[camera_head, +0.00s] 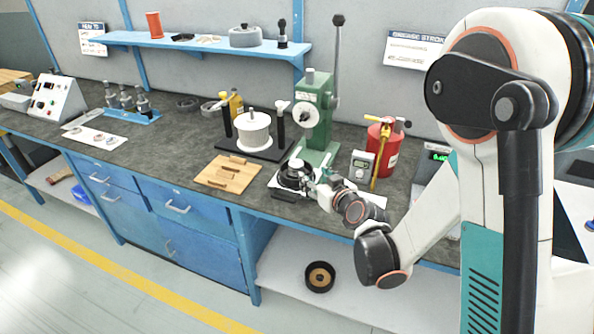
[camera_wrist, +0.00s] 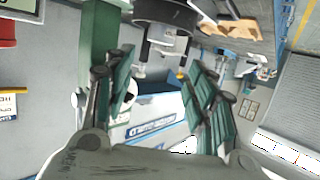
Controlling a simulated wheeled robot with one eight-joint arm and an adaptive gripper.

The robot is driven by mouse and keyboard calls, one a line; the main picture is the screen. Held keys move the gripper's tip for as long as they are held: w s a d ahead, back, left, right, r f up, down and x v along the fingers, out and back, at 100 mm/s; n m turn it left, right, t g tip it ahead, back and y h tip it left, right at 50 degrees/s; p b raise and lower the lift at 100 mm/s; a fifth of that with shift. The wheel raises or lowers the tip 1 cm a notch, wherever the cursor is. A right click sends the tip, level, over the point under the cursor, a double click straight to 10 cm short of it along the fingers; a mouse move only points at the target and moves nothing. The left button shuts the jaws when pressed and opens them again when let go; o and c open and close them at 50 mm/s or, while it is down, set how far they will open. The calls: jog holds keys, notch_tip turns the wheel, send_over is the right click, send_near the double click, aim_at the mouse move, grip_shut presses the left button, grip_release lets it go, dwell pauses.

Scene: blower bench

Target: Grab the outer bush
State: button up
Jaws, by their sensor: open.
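A dark round part (camera_head: 293,174), which may be the outer bush, sits on a pale plate at the foot of the green press. A dark cylindrical body (camera_wrist: 166,12) shows at the top of the wrist view, with a grey bracket and pins below it; I cannot tell whether it is the same part. My gripper (camera_head: 311,184) is low over the bench, right beside the dark part in the head view. In the wrist view my gripper (camera_wrist: 163,85) has its two teal-padded fingers apart, with nothing clearly held between them. The exact gap to the part is unclear.
The green press (camera_head: 317,118) with its tall lever stands just behind. A wooden board (camera_head: 231,172) lies to the left, and a white drum (camera_head: 253,131) stands behind it. A red canister (camera_head: 382,148) and a grey meter (camera_head: 361,166) stand to the right. A black ring (camera_head: 320,277) lies on the lower shelf.

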jog(key=f, duration=0.1)
send_near(298, 166)
jog(key=x, duration=0.4)
jog(key=shift+s+f, duration=0.1)
jog(key=shift+f, duration=0.3)
jog(key=shift+r+b+x, duration=0.2)
jog(key=shift+b+x, duration=0.45)
jog(key=shift+x, duration=0.9)
jog(key=shift+r+b+x, duration=0.2)
jog(key=shift+b+x, duration=0.45)
jog(key=shift+x, duration=0.85)
jog(key=c, duration=1)
